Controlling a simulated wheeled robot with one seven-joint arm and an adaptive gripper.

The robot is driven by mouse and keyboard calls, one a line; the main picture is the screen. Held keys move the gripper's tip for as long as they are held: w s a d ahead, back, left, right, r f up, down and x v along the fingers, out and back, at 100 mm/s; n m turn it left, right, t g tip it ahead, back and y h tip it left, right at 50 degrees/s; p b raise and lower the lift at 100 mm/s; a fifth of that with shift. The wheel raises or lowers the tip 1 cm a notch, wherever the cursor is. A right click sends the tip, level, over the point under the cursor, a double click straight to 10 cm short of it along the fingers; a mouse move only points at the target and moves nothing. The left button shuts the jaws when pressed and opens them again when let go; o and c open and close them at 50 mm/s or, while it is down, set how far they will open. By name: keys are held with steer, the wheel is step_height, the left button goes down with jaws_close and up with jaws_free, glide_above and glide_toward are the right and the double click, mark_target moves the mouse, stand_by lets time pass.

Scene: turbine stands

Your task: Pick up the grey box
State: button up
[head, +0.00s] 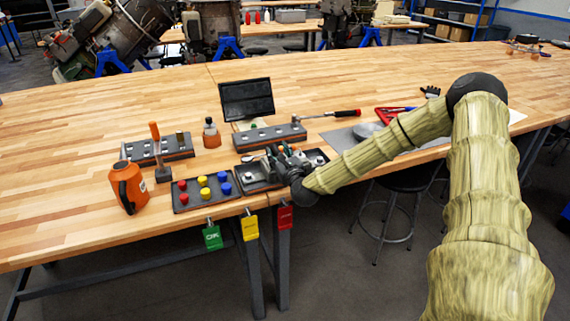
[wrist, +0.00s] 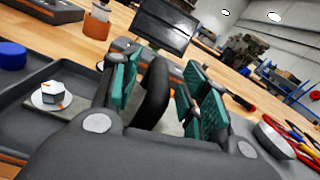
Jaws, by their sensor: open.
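No single thing is plainly the grey box. A long grey block (head: 270,137) with small metal parts on top lies on the wooden bench, just behind my gripper (head: 279,160). A similar grey block (head: 160,149) lies further left. A pale grey box (head: 291,16) stands on a far table. My gripper is low over a dark tray (head: 252,180) near the front edge. In the wrist view, its teal finger pads (wrist: 165,95) are apart. A black curved piece shows between them; I cannot tell whether it is part of the gripper.
A tray with red, yellow and blue knobs (head: 204,190), an orange container (head: 128,187) and an upright hammer (head: 159,152) stand to the left. A dark screen (head: 246,99) stands behind. Hand tools (wrist: 300,140) lie right. The bench's back left is clear.

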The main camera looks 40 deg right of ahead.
steer(key=shift+p+x, duration=0.35)
steer(key=shift+x, duration=0.85)
jaws_close()
steer(key=shift+w+r, duration=0.1)
